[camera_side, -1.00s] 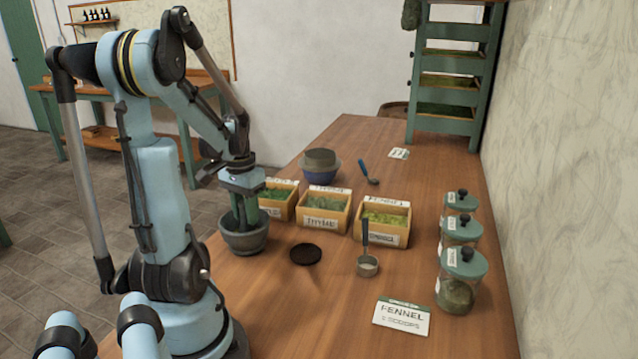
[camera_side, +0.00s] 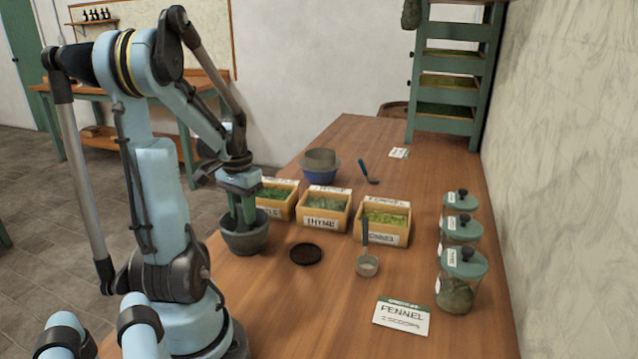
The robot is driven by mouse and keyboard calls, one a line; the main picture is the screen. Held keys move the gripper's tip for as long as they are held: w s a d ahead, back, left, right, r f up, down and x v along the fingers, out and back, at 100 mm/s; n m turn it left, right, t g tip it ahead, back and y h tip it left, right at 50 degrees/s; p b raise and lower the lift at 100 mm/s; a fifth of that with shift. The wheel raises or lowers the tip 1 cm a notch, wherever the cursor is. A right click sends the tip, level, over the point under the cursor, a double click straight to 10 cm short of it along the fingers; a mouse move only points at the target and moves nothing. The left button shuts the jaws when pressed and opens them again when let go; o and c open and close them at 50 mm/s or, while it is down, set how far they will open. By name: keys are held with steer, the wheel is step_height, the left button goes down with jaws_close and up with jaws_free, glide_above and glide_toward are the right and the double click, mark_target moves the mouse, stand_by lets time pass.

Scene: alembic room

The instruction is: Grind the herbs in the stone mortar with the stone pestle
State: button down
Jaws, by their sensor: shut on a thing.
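The stone mortar (camera_side: 246,238) is a dark grey bowl standing on the left edge of the wooden table. My gripper (camera_side: 243,212) points down into the mortar's mouth, its green fingers closed on the stone pestle. The pestle is mostly hidden between the fingers and by the mortar's wall. The herbs inside the mortar cannot be seen from this side.
Wooden boxes of herbs, labelled thyme (camera_side: 322,224) and fennel (camera_side: 384,238), stand right of the mortar. A dark round disc (camera_side: 306,254), a scoop (camera_side: 367,265) and a fennel card (camera_side: 401,316) lie in front. Lidded jars (camera_side: 460,280) line the right side.

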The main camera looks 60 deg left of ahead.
steer(key=shift+s+a, duration=0.15)
steer(key=shift+d+f, duration=0.15)
steer(key=shift+d, duration=0.6)
steer(key=shift+w+a, duration=0.45)
steer(key=shift+w, duration=0.1)
steer(key=shift+s+r, duration=0.2)
steer(key=shift+s, duration=0.5)
steer(key=shift+w+d+f, duration=0.1)
steer(key=shift+w+d, duration=0.2)
steer(key=shift+w, duration=0.35)
steer(key=shift+s+a+f, duration=0.1)
steer(key=shift+s+a, duration=0.4)
steer(key=shift+a, duration=0.1)
steer(key=shift+d, duration=0.7)
steer(key=shift+w+a, duration=0.5)
steer(key=shift+a, duration=0.2)
steer(key=shift+s+d, duration=0.25)
steer(key=shift+s, duration=0.5)
steer(key=shift+w+d, duration=0.3)
steer(key=shift+w, duration=0.4)
steer(key=shift+s+a, duration=0.4)
steer(key=shift+a, duration=0.25)
